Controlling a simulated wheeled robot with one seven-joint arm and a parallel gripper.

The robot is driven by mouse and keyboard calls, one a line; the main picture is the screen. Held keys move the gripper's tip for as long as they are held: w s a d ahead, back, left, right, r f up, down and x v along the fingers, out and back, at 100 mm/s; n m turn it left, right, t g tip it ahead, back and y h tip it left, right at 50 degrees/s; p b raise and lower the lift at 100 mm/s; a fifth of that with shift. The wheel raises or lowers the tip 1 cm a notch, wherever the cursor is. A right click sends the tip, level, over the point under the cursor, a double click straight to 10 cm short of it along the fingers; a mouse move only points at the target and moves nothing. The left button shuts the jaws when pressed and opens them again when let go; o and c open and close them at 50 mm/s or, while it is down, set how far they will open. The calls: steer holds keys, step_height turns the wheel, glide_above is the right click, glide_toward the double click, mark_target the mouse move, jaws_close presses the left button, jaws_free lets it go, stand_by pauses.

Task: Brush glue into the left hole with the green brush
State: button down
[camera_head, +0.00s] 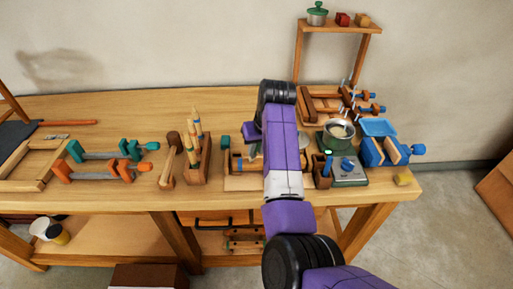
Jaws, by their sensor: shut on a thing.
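My purple arm (281,150) reaches up over the bench, and its black wrist joint (277,92) bends over at the top. The arm hides my gripper's fingers and whatever is between them. I cannot make out the green brush. A pale wooden piece (240,183) lies on the bench just left of my arm, partly covered by it. I cannot see the left hole. A dark pot (339,133) with pale contents stands right of my arm, above a green box-like base (350,178) with a blue knob.
A holder with upright tools (197,160) and a mallet (170,160) stand left of the arm. Clamps (105,160) lie further left. A blue vise (385,152) and a small shelf (338,27) are on the right. The bench's back left is mostly clear.

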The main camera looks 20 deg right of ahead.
stand_by(0.4)
step_height(320, 180, up, 5)
steer(key=p, duration=0.4)
steer(key=shift+f+p, duration=0.15)
steer(key=shift+p, duration=0.15)
steer(key=shift+r+p, duration=0.3)
steer(key=shift+r, duration=0.85)
